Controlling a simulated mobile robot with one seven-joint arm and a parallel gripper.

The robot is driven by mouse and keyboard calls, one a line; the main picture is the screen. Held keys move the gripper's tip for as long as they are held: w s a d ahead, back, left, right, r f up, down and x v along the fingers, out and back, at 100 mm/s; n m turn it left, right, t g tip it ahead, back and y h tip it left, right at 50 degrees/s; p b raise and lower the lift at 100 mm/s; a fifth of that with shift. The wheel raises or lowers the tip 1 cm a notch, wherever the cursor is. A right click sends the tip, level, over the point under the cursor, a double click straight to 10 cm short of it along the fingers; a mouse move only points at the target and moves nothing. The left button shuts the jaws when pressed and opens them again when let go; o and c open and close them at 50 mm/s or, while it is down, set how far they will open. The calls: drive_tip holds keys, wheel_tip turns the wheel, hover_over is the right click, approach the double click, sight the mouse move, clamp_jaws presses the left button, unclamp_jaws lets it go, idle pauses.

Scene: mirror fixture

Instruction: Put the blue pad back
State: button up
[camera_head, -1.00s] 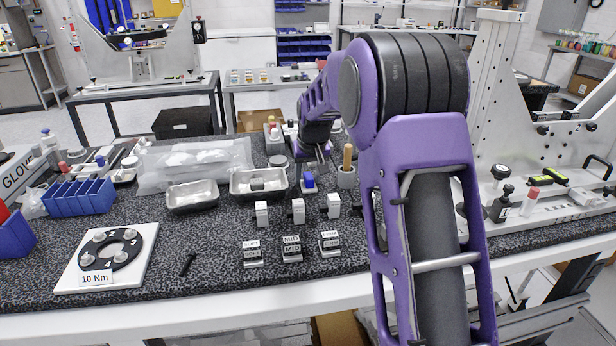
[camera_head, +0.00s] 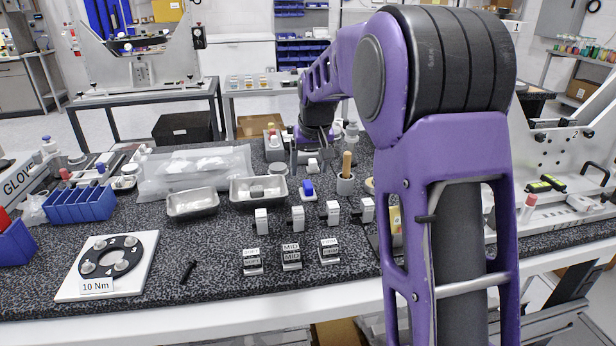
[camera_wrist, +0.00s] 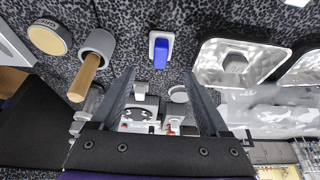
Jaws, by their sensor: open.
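The blue pad (camera_head: 307,187) sits on a small white block on the speckled bench, in front of my gripper in the head view. In the wrist view the blue pad (camera_wrist: 161,53) and its white base (camera_wrist: 153,37) lie beyond my fingertips, roughly centred between them. My gripper (camera_wrist: 159,75) is open, with nothing between its fingers. In the head view my gripper (camera_head: 310,152) hangs over the bench behind the pad, small and partly blended with objects there.
A metal tray (camera_head: 232,193) holding a grey hex piece is left of the pad. A grey cup (camera_head: 345,185) with a wooden handle is right. White upright blocks (camera_head: 298,218) and labelled blocks (camera_head: 291,259) stand in front. The front-left bench has a 10 Nm plate (camera_head: 72,292).

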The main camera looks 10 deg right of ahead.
drive_tip(key=v, duration=0.5)
drive_tip(key=shift+f, duration=0.15)
